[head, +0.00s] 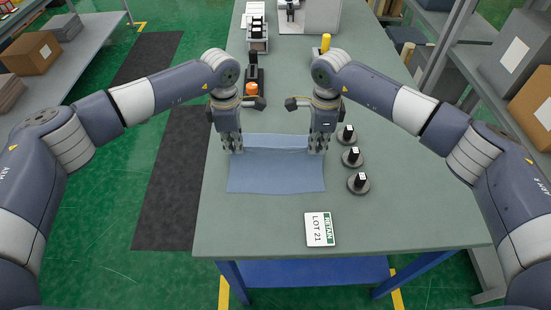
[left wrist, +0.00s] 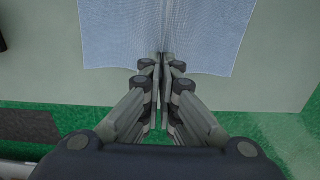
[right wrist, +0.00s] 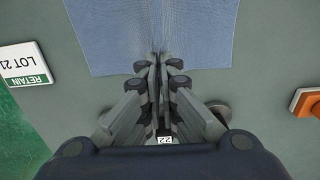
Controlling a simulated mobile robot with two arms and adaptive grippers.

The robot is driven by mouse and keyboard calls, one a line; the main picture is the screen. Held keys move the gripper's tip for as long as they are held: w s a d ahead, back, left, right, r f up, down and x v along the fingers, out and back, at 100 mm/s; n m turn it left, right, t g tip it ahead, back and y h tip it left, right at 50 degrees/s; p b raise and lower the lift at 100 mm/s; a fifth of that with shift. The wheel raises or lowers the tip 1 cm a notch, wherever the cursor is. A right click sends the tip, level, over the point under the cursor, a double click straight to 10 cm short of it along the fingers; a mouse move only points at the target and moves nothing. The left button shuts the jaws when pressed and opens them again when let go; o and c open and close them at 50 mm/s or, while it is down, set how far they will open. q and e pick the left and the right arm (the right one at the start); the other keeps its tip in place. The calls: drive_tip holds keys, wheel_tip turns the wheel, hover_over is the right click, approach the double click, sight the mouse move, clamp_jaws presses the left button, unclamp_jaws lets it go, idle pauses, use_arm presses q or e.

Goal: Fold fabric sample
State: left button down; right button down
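The light blue fabric sample (head: 276,176) lies on the grey-green table, with a crease line across its far part. My left gripper (head: 236,151) points down at the fabric's left side, and my right gripper (head: 317,151) at its right side. In the left wrist view the fingers (left wrist: 163,60) are closed together at the fabric's edge (left wrist: 115,35), and pinch creases run from the tips. The right wrist view shows the same closed fingers (right wrist: 159,60) and creases in the fabric (right wrist: 105,40). The fingers hide the pinched cloth itself.
Three round weights with black knobs (head: 346,135) (head: 352,158) (head: 358,184) stand right of the fabric. A "RETAIN LOT 21" card (head: 320,229) lies near the front edge. An orange-topped dark device (head: 252,89) and a yellow cylinder (head: 325,42) stand farther back. The front left tabletop is clear.

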use_arm(q)
drive_tip(key=shift+r, duration=0.1)
use_arm(e)
drive_tip(key=shift+r, duration=0.1)
